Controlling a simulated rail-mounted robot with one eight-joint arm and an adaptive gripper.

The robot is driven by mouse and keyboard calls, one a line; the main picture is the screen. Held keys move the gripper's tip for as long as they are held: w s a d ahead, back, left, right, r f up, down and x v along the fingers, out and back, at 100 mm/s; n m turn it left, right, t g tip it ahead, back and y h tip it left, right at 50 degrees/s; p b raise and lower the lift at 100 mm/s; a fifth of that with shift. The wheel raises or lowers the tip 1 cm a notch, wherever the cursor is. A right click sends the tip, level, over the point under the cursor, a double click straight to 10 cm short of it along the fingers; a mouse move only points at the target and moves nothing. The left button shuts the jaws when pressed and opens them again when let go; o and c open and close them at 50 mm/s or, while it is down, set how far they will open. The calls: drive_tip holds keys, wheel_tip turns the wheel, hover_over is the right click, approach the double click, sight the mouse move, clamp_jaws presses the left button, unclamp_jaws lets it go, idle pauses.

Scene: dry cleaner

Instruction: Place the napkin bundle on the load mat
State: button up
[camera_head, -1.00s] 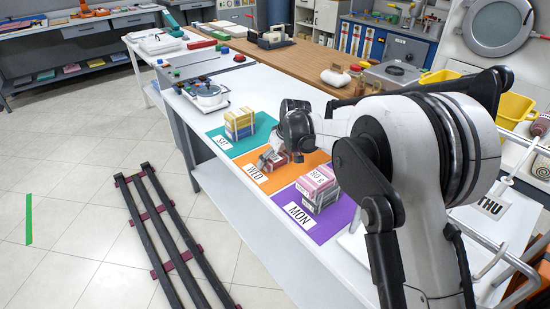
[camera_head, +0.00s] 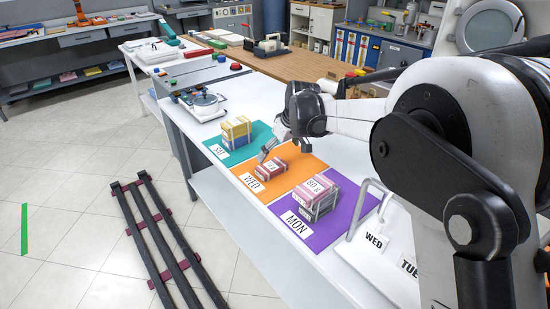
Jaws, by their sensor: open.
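A small red-and-grey bundle (camera_head: 271,169) with a pale label lies flat on the orange mat (camera_head: 297,162) marked WED. It may be the napkin bundle; I cannot tell for sure. My gripper (camera_head: 267,150) is open, just behind and above this bundle, its fingers pointing down and left. Whether a finger still touches the bundle is unclear. A yellow-and-grey stack of bundles (camera_head: 236,130) sits on the teal mat (camera_head: 257,136). A pink-and-grey stack (camera_head: 315,197) sits on the purple mat (camera_head: 337,219) marked MON. No mat is marked as a load mat.
The mats lie on a long white table (camera_head: 290,105). Dark rails (camera_head: 165,240) lie on the floor.

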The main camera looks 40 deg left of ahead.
drive_tip(key=shift+v, duration=1.15)
